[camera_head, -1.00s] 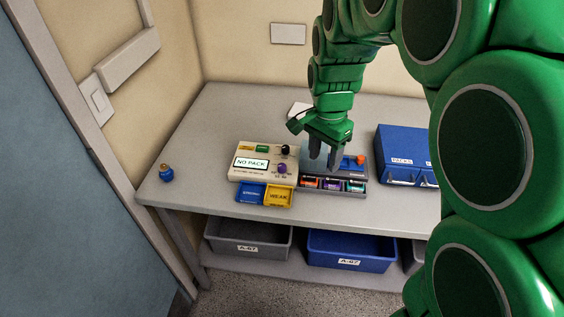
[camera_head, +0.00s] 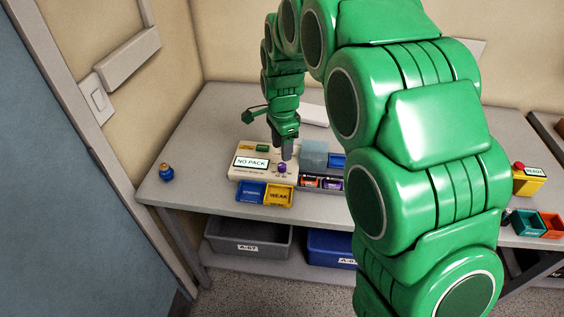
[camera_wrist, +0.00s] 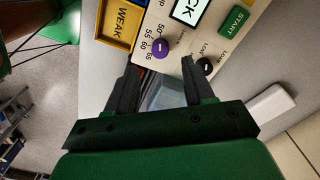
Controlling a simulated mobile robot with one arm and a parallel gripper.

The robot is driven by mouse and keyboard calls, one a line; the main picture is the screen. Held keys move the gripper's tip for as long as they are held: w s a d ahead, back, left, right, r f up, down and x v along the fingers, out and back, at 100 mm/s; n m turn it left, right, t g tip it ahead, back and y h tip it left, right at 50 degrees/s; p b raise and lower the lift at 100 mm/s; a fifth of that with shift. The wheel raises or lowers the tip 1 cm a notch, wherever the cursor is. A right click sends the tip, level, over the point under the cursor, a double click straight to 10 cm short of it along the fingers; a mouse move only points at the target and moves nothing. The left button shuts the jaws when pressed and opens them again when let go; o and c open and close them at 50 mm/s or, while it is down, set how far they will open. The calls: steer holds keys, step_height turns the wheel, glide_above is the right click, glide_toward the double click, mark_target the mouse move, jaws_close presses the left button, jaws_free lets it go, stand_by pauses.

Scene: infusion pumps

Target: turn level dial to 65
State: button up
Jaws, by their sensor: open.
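The cream pump (camera_head: 248,172) sits on the grey table, its screen reading NO PACK. Its purple dial (camera_head: 282,168) is on the right side of the panel. In the wrist view the purple dial (camera_wrist: 160,49) has a pale mark and the printed numbers 50, 55 and 60 beside it; I cannot read its exact setting. A black dial (camera_wrist: 205,66) is near it, and a green START button (camera_wrist: 235,20) is further right. My gripper (camera_head: 282,152) is over the pump's right part, fingers down. In the wrist view my open gripper (camera_wrist: 158,63) has the purple dial just beyond and between its fingertips, apparently without contact.
Blue (camera_head: 251,192) and yellow WEAK (camera_head: 279,196) trays adjoin the pump's front. A rack with coloured packs (camera_head: 320,183) and a translucent block (camera_head: 314,154) stand close on its right. A small blue bottle (camera_head: 166,173) stands left. Table between bottle and pump is clear.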

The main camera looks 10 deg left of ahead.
mark_target(282, 165)
step_height(282, 165, down, 7)
steer(key=shift+r, duration=0.15)
steer(key=shift+c, duration=0.4)
jaws_close()
